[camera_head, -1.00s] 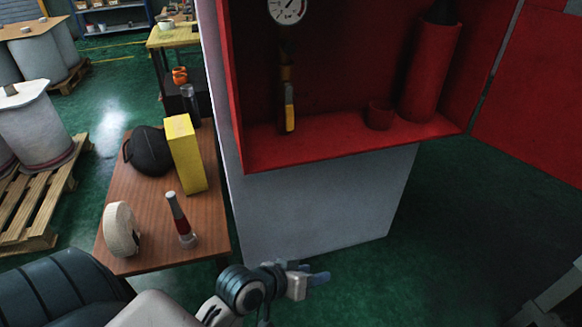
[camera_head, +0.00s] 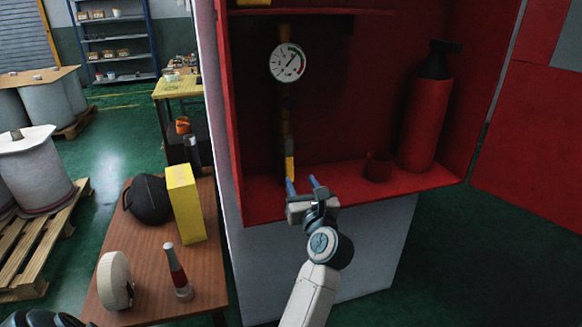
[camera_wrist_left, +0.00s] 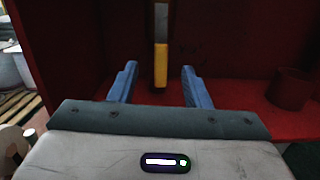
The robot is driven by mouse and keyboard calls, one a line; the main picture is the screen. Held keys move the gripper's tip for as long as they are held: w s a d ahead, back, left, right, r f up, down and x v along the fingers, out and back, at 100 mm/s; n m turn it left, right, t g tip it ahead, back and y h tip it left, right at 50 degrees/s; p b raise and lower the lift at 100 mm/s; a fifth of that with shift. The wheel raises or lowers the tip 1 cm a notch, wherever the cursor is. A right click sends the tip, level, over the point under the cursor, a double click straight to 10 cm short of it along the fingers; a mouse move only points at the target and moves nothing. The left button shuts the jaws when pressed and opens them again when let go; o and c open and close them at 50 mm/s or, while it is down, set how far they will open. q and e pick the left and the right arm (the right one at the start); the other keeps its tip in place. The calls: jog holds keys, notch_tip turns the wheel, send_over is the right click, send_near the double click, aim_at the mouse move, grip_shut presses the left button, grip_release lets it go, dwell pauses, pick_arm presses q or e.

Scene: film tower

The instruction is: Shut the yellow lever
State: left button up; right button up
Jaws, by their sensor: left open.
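The yellow lever (camera_head: 289,167) hangs straight down along the vertical pipe (camera_head: 285,130) inside the red cabinet, below the round gauge (camera_head: 287,62). In the left wrist view the lever (camera_wrist_left: 160,65) stands upright between the two blue fingertips, farther in than they are. My left gripper (camera_head: 303,185) is open and empty at the front edge of the cabinet floor, just in front of the lever's lower end. It also shows in the left wrist view (camera_wrist_left: 160,85). I cannot tell whether a finger touches the lever.
A red extinguisher (camera_head: 425,120) and a small red cup (camera_head: 377,164) stand on the cabinet floor (camera_head: 440,180) to the right. The open cabinet door (camera_head: 530,140) is at right.

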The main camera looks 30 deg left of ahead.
aim_at(290, 165)
pick_arm(q)
jog(key=shift+n+g, duration=0.5)
jog(key=shift+g, duration=0.1)
jog(key=x, duration=0.3)
jog(key=f+p+x, duration=0.1)
jog(key=x, duration=0.2)
jog(key=p+x, duration=0.1)
jog(key=x, duration=0.2)
jog(key=shift+w+f, duration=0.15)
jog(key=shift+w, duration=0.4)
jog(key=shift+x, duration=0.75)
pick_arm(e)
jog(key=shift+s+a+f, duration=0.1)
jog(key=shift+s+f, duration=0.1)
jog(key=shift+s, duration=0.75)
jog(key=shift+s+d+f, duration=0.1)
jog(key=shift+s+f, duration=0.15)
jog(key=shift+s, duration=0.75)
jog(key=shift+s+a+f, duration=0.1)
jog(key=shift+s+f, duration=0.1)
jog(key=shift+s, duration=0.75)
pick_arm(q)
jog(key=shift+f, duration=0.1)
grip_shut()
